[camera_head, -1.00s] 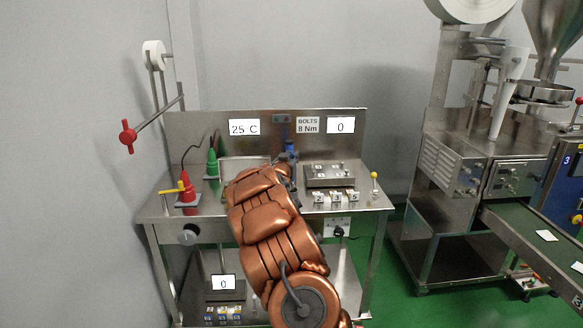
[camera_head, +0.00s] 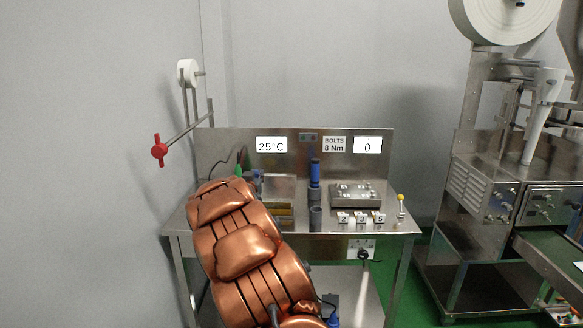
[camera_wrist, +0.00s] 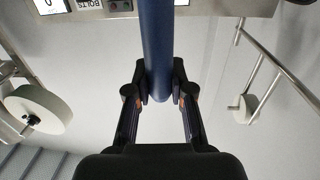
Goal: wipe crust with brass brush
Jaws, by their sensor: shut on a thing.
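My gripper (camera_wrist: 160,96) is shut on a smooth dark blue handle (camera_wrist: 157,45) in the wrist view. The handle runs up out of the picture, so no brass bristles show. I take it for the brass brush. In the head view my copper arm reaches up over the left part of the steel bench, and the gripper end is mostly hidden behind it. A brownish, brass-coloured block (camera_head: 283,210) lies just right of the arm, in front of a steel plate (camera_head: 278,188). I cannot make out the crust.
Another blue-handled tool (camera_head: 315,172) stands upright on the bench, behind an open grey cup (camera_head: 315,218). A bolt plate (camera_head: 354,194) and numbered blocks (camera_head: 361,217) are to the right. A green-topped thing (camera_head: 239,169) is partly hidden behind my arm.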

